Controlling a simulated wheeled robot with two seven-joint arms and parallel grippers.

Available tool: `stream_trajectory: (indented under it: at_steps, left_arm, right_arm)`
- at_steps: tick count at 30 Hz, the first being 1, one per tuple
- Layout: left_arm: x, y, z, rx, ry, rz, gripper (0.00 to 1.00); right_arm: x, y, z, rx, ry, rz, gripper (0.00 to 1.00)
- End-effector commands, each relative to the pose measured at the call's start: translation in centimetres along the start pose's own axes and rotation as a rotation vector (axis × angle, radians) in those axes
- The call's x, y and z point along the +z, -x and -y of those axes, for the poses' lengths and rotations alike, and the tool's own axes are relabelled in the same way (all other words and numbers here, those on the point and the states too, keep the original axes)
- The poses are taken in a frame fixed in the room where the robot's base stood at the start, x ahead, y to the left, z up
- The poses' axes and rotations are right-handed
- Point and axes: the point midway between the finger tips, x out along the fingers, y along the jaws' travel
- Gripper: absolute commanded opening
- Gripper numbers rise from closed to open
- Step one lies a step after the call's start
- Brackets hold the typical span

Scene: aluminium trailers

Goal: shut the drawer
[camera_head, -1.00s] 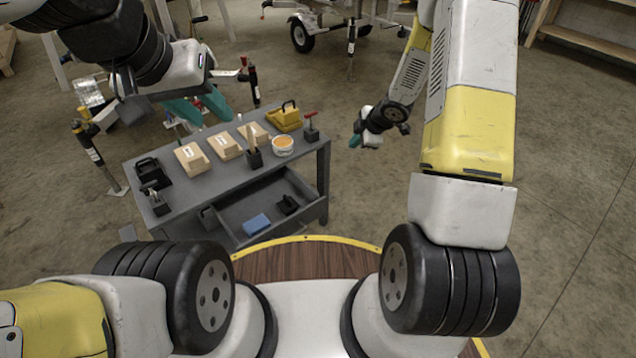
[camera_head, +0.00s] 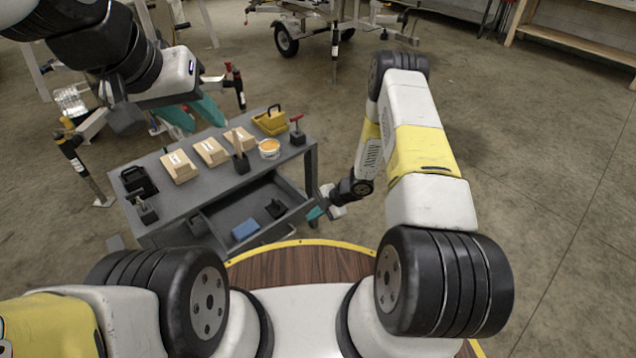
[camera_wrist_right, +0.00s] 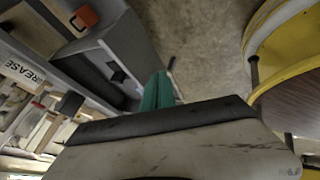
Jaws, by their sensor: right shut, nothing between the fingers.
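The grey drawer (camera_head: 262,232) of the grey workbench is pulled out toward me. A blue block (camera_head: 245,229) and a small black object (camera_head: 275,208) lie in it. My right gripper (camera_head: 316,213) is low at the drawer's right front corner; whether it touches the drawer I cannot tell. In the right wrist view its teal fingers (camera_wrist_right: 158,91) are together and empty, beside grey panels that seem to be the drawer. My left gripper (camera_head: 192,114) hangs above the back of the bench, its teal fingers apart and empty.
The bench top (camera_head: 212,185) carries several cardboard boxes (camera_head: 210,152), a yellow toolbox (camera_head: 270,121), an orange-topped tub (camera_head: 269,149) and a black tray (camera_head: 138,182). Posts stand left and behind. The floor right of the bench is clear. A trailer (camera_head: 330,25) stands behind.

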Motion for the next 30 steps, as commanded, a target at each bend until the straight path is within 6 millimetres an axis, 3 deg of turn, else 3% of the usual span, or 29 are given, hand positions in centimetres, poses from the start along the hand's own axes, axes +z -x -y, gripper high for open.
stream_trajectory:
  at_steps: [2,6,11,30]
  left_arm:
    - [0.0,0.0,0.0,0.000,0.000,0.000,0.36]
    - [0.0,0.0,0.0,0.000,0.000,0.000,0.36]
    - [0.0,0.0,0.0,0.000,0.000,0.000,0.36]
    - [0.0,0.0,0.0,0.000,0.000,0.000,0.36]
  right_arm:
    - [-0.1,-1.7,0.1,-0.001,0.000,-0.002,0.00]
    - [0.0,-2.4,-2.2,0.002,0.004,0.001,0.00]
    - [0.0,-3.0,-3.3,0.001,0.000,0.001,0.00]
    - [0.0,-3.1,-3.6,0.001,-0.001,0.000,0.00]
